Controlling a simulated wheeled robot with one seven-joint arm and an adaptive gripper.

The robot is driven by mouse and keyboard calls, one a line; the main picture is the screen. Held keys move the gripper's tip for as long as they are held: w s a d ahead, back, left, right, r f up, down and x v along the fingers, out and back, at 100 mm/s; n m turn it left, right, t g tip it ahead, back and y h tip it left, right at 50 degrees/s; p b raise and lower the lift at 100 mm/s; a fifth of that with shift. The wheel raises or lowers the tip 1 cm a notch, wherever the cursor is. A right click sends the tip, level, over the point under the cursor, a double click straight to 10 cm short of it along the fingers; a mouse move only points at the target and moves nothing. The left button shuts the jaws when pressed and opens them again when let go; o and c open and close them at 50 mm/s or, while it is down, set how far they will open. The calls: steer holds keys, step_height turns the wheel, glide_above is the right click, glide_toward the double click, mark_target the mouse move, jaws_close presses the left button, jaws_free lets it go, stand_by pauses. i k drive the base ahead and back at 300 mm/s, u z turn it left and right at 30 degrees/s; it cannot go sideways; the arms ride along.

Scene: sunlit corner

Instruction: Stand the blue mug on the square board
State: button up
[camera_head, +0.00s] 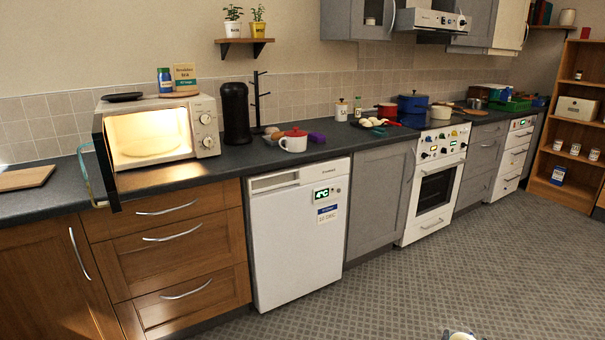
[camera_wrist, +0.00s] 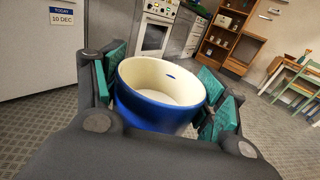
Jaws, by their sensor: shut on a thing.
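The blue mug (camera_wrist: 150,112) has a cream inside and shows in the wrist view between the green pads of my gripper (camera_wrist: 163,90). My gripper is shut on it, one finger on each side. The mug's open rim faces up toward the camera, and it looks empty. No handle shows. A flat wooden board (camera_head: 25,178) lies on the dark counter at the far left of the head view, cut by the picture's edge, so I cannot tell its full shape. The mug is not seen on any surface.
A lit microwave (camera_head: 155,135) with its door open stands just right of the board. In the wrist view, a table and chair (camera_wrist: 295,85) stand at right.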

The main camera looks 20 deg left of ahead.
mark_target(23, 175)
steer(key=z, duration=0.3)
steer(key=i, duration=1.45)
steer(key=u, duration=3.7)
